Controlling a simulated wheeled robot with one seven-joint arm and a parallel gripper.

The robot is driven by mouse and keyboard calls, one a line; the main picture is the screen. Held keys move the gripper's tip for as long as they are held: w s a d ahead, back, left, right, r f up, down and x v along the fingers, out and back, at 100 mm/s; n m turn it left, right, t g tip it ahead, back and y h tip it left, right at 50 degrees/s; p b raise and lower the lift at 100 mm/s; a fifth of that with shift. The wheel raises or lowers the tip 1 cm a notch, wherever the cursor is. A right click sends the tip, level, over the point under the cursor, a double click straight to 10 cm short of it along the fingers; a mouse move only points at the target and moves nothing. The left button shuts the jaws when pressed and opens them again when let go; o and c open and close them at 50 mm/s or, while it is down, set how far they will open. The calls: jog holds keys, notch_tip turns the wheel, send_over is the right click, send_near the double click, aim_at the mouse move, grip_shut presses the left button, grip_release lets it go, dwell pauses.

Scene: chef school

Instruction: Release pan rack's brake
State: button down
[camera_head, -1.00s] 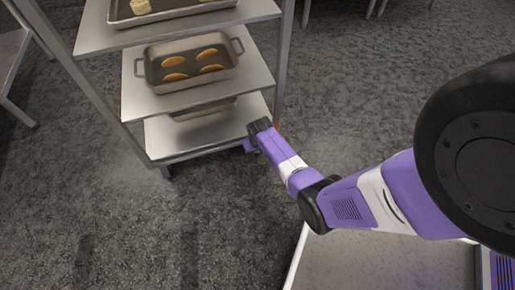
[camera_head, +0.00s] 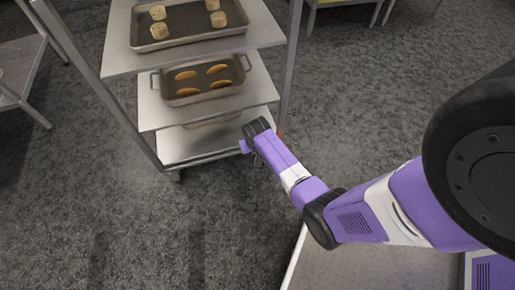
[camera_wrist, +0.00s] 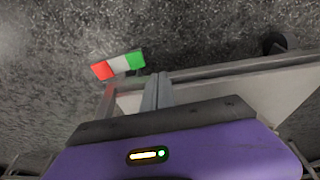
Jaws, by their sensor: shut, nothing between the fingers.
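The pan rack (camera_head: 215,139), a metal shelf unit, stands at upper left in the head view. Its lower edge and corner (camera_wrist: 235,72) show in the wrist view. A flat red, white and green striped piece (camera_wrist: 118,65), perhaps the brake's lever, sticks out beside that corner. A bit of red (camera_head: 281,134) shows next to my wrist in the head view. My gripper (camera_head: 250,152) is low at the rack's near right corner. In the wrist view its fingers (camera_wrist: 154,92) are together and empty, below and right of the striped piece, seemingly apart from it. Contact with the rack is unclear.
The rack holds a tray of pale pastries (camera_head: 188,35) on an upper shelf and a pan of brown pastries (camera_head: 203,91) below it. A caster (camera_wrist: 274,43) shows at the rack's far end. Grey carpet around the rack is mostly clear. A table (camera_head: 18,72) stands at far left.

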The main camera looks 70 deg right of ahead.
jog(key=shift+a+r, duration=0.45)
jog(key=shift+r, duration=0.4)
jog(key=shift+w+d, duration=0.1)
jog(key=shift+w, duration=0.05)
jog(key=w+d+r+t+h, duration=0.2)
jog(key=w+d+r+t, duration=0.1)
jog(key=w+r, duration=0.3)
jog(key=a+r+n+t+h, duration=0.25)
jog(key=a+r+t, duration=0.25)
jog(key=a+r, duration=0.25)
jog(key=s+a+r+n+t+y, duration=0.5)
jog(key=s+a+r+n+y, duration=0.2)
jog(key=s+a+r, duration=1.8)
notch_tip(320, 180, up, 23)
jog(key=p, duration=2.5)
jog(key=shift+s+d+p, duration=0.25)
jog(key=shift+d+p, duration=0.15)
